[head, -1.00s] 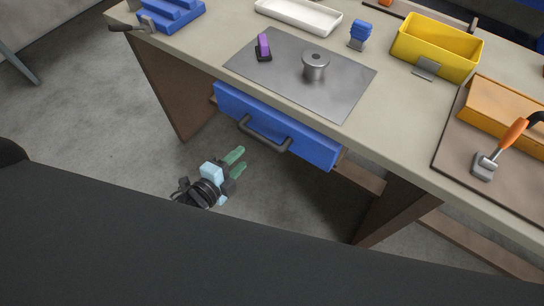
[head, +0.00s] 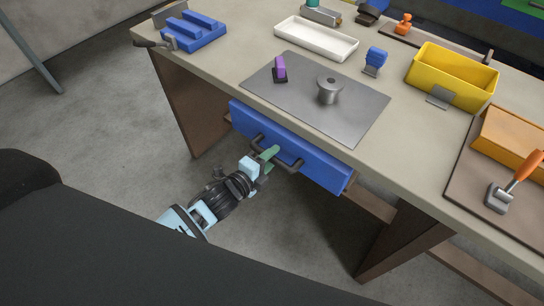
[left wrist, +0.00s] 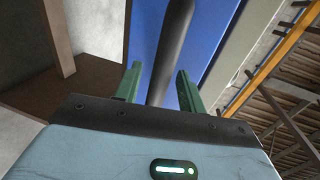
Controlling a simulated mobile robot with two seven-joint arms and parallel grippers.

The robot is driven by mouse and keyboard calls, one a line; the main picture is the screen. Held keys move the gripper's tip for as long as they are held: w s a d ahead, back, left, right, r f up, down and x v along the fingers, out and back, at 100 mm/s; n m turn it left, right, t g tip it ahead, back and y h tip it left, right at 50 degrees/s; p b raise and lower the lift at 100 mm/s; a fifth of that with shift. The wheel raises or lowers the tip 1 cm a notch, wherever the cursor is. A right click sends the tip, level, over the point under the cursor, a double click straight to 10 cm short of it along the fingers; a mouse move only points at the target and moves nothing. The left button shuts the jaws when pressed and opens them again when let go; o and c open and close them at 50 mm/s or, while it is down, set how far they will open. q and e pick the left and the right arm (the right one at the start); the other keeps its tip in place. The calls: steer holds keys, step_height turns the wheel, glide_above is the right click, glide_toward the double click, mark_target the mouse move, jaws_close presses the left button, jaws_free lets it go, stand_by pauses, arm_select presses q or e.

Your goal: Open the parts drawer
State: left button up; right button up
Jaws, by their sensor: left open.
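The parts drawer (head: 322,168) is a blue-fronted drawer under the workbench top. A dark bar handle (head: 288,162) is fixed across its front. My left gripper (head: 270,154) is at the handle, its green fingers pointing at the drawer front. In the left wrist view the dark handle (left wrist: 172,50) runs between the two open green fingers (left wrist: 158,88), with the blue drawer front (left wrist: 205,40) behind it. I see a gap between the handle and each finger. My right gripper is not in view.
On the workbench (head: 225,60) are a grey mat (head: 300,98) with a metal cylinder (head: 329,90) and a purple-topped piece (head: 280,68), a white tray (head: 315,42) and a yellow bin (head: 450,80). A brown side panel (head: 190,100) stands left of the drawer. The floor in front is clear.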

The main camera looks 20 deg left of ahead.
arm_select(q)
steer(key=shift+w+d, duration=0.15)
steer(key=shift+w, duration=0.25)
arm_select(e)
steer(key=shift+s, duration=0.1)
arm_select(q)
jaws_close()
steer(key=shift+s, duration=0.1)
